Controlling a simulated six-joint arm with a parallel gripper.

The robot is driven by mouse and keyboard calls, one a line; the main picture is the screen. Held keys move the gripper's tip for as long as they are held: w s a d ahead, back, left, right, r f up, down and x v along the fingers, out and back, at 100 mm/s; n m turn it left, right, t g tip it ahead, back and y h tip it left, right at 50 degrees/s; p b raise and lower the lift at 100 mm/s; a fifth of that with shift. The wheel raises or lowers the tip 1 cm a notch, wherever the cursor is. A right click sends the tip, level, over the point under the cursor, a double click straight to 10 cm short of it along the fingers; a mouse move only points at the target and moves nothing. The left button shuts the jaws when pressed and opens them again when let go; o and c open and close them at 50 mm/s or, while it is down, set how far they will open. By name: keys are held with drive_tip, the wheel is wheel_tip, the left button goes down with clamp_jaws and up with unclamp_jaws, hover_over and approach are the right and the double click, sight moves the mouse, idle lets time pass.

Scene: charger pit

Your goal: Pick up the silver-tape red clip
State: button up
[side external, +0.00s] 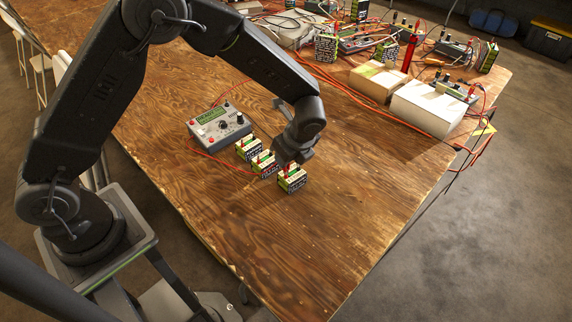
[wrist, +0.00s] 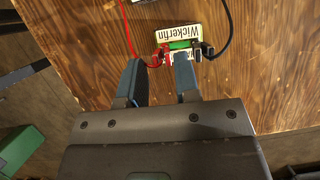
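In the wrist view a red clip (wrist: 159,57) sits at the left end of a battery labelled Wickerfin (wrist: 181,32), with a red wire running up from it. Silver tape on it is too small to make out. A black clip (wrist: 206,50) is at the battery's right end. My gripper (wrist: 157,66) has its two fingers apart, with the red clip at the gap between their tips; contact cannot be told. In the side view my gripper (side external: 288,160) is low over the front battery (side external: 292,180), partly hiding the row.
Two more batteries (side external: 248,148) (side external: 264,166) stand close behind in a row. A grey meter box (side external: 217,127) with a red wire is to their left. The front and right of the wooden table (side external: 350,225) are clear.

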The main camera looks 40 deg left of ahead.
drive_tip(key=x, duration=0.4)
drive_tip(key=shift+w+f, duration=0.1)
drive_tip(key=shift+f, duration=0.25)
drive_tip(key=c, duration=0.5)
drive_tip(key=shift+r, duration=0.15)
wheel_tip(320, 180, up, 4)
drive_tip(key=shift+a+r, duration=0.1)
drive_tip(key=shift+r, duration=0.05)
drive_tip(key=s+a+r, duration=0.4)
drive_tip(key=a+r, duration=0.2)
drive_tip(key=a, duration=0.4)
drive_tip(key=shift+a+r, duration=0.2)
drive_tip(key=shift+a, duration=0.15)
